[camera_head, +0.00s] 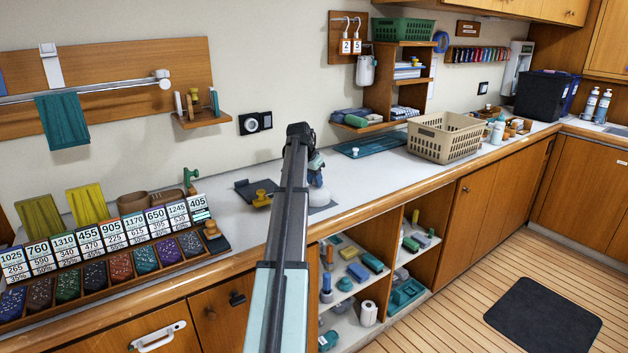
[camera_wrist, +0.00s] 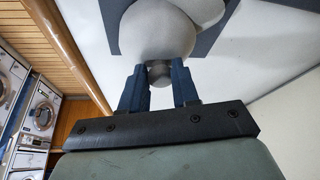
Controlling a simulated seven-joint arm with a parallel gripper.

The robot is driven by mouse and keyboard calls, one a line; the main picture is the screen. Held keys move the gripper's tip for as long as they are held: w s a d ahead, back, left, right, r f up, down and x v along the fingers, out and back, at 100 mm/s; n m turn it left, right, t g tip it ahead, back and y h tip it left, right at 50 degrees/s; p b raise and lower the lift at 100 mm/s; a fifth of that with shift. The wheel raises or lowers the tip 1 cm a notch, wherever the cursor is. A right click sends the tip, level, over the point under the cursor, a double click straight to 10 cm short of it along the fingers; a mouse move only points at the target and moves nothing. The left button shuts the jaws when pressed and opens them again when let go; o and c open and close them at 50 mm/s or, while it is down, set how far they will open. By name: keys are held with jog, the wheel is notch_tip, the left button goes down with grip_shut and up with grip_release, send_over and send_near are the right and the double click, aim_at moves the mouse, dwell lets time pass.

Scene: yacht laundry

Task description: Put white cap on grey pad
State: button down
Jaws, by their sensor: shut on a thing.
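My gripper (camera_wrist: 159,88) is shut on the small knob of the white cap (camera_wrist: 155,38), a pale rounded dome in the wrist view. In the head view my gripper (camera_head: 315,162) is over the counter, and the cap is partly hidden behind my arm. The grey pad (camera_wrist: 206,38) lies behind the cap in the wrist view. A second pale rounded shape (camera_wrist: 198,8) is at the top of the wrist view, over the pad. I cannot tell whether the cap touches it.
A dark tray with a yellow knobbed piece (camera_head: 262,198) lies left of my arm. A price-tag rack (camera_head: 110,262) stands further left. A teal mat (camera_head: 370,145) and a beige basket (camera_head: 445,137) are to the right. The counter between the pad and the basket is mostly clear.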

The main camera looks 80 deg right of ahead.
jog(key=shift+f, duration=0.1)
jog(key=c, duration=0.8)
grip_release()
jog(key=shift+c, duration=0.2)
jog(key=v, duration=1.2)
jog(key=shift+w, duration=0.1)
